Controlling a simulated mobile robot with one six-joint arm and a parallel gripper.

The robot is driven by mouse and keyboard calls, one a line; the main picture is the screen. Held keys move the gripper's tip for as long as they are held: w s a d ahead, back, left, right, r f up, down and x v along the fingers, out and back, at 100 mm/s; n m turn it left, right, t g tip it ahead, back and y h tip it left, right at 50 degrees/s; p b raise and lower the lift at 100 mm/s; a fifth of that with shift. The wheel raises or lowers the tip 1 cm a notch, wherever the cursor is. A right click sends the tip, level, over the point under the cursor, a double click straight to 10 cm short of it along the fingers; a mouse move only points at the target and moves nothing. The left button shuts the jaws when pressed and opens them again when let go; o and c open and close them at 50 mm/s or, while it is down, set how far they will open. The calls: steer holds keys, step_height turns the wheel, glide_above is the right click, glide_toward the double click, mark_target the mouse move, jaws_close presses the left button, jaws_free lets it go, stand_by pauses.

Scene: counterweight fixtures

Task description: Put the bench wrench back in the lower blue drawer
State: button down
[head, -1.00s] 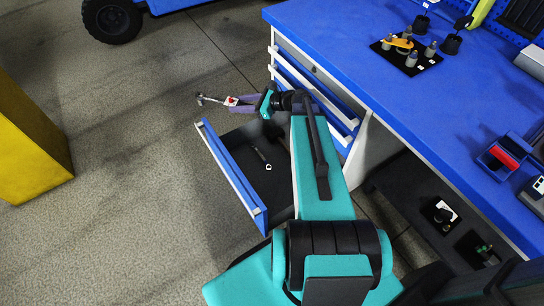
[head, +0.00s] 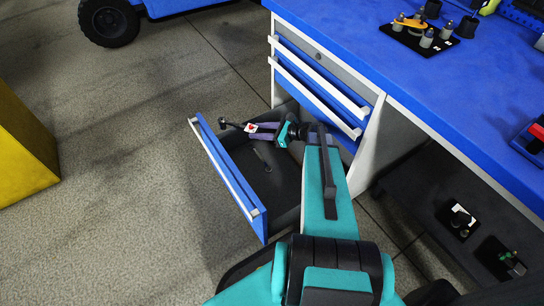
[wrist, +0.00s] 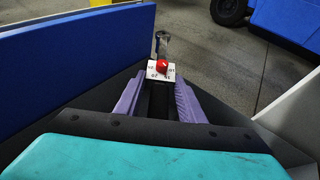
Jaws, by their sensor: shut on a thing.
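The bench wrench (head: 224,123) is a slim metal tool. A white tag with a red mark (head: 250,128) sits at its gripped end. My gripper (head: 262,129) is shut on that end with purple fingers. The wrench points left, over the far end of the open lower blue drawer (head: 228,182). In the wrist view my gripper (wrist: 160,88) holds the wrench (wrist: 162,46) pointing ahead, with the tag (wrist: 161,72) between the fingers. The drawer's blue front (wrist: 70,60) is to the left. I cannot tell how far above the drawer floor it is.
A small metal item (head: 264,160) lies in the dark drawer, partly hidden. Blue drawers above (head: 315,90) are shut under the blue worktop (head: 400,70). A yellow block (head: 22,145) stands at left. The floor left of the drawer is clear.

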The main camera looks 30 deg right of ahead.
steer(key=s+d+f+n+g+b, duration=0.1)
steer(key=d+f+b, duration=0.1)
steer(key=f+b, duration=0.3)
steer(key=s+d+f+y+b, duration=0.1)
steer(key=d+f+b, duration=0.1)
steer(key=f+b, duration=0.3)
steer(key=shift+s+f+n+g+y+b, duration=0.3)
steer(key=shift+s+f+n+g+b, duration=0.1)
steer(key=shift+f, duration=1.35)
steer(key=shift+d, duration=0.15)
steer(key=shift+f, duration=0.15)
steer(key=shift+f+b, duration=1.15)
steer(key=shift+f, duration=2.1)
steer(key=shift+f+b, duration=0.35)
steer(key=shift+f, duration=0.2)
steer(key=c, duration=1.2)
jaws_free()
steer(key=shift+o, duration=0.5)
steer(key=shift+f, duration=0.1)
